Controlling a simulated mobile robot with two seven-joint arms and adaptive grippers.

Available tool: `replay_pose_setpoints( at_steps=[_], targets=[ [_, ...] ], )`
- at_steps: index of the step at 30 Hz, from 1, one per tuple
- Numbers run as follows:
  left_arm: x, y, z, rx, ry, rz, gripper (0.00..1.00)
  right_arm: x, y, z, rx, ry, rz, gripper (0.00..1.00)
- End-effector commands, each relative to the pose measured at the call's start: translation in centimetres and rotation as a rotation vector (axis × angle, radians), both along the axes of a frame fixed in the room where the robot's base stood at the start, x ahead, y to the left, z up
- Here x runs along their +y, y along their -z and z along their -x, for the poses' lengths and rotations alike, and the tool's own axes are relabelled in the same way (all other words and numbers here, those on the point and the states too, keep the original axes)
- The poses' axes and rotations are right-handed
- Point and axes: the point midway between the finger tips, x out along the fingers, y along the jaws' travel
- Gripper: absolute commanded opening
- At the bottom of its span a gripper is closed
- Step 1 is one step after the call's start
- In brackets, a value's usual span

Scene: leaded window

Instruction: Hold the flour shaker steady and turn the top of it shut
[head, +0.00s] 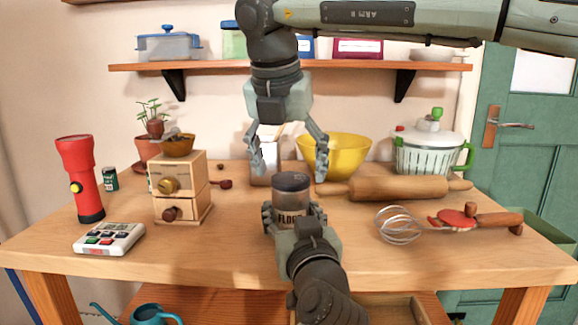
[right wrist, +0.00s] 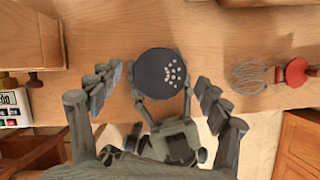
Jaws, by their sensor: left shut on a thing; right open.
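My left gripper (head: 294,217) is shut around the shaker's lower body from the front. My right gripper (head: 291,168) points down from above with its fingers spread wide, one on each side of the top and apart from it. The right fingers (right wrist: 152,97) also show in the wrist view.
A wooden rolling pin (head: 395,188) lies to the right, with a whisk (head: 399,225) in front of it. A yellow bowl (head: 343,150) and a white canister (head: 264,165) stand behind. A wooden grinder (head: 180,187), a calculator-like device (head: 109,239) and a red flashlight (head: 78,180) are left.

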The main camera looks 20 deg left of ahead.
Motion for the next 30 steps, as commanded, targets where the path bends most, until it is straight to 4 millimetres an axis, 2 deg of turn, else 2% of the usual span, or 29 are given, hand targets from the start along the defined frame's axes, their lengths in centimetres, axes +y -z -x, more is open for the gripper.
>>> replay_pose_setpoints(
  at_steps=[5, 12, 18, 23, 30],
  targets=[
    [0.0, 0.0, 0.0, 0.001, 0.0, 0.0, 0.16, 0.0, -2.3, 0.9, -0.003, 0.0, -0.003, 0.77],
    [0.0, 0.1, 0.0, 0.001, 0.0, 0.0, 0.16, -0.1, -7.1, 2.9, -0.003, 0.0, -0.002, 0.77],
    [0.0, 0.0, 0.0, 0.001, 0.0, 0.0, 0.16, -0.1, -10.0, 4.1, -0.003, 0.0, -0.002, 0.77],
    [0.0, 0.0, 0.0, 0.001, 0.0, 0.0, 0.16, -0.1, -10.9, 4.5, -0.002, 0.001, -0.001, 0.77],
    [0.0, 0.0, 0.0, 0.001, 0.0, 0.0, 0.16, -0.2, -11.0, 4.5, -0.001, 0.0, -0.001, 0.77]
  ],
)
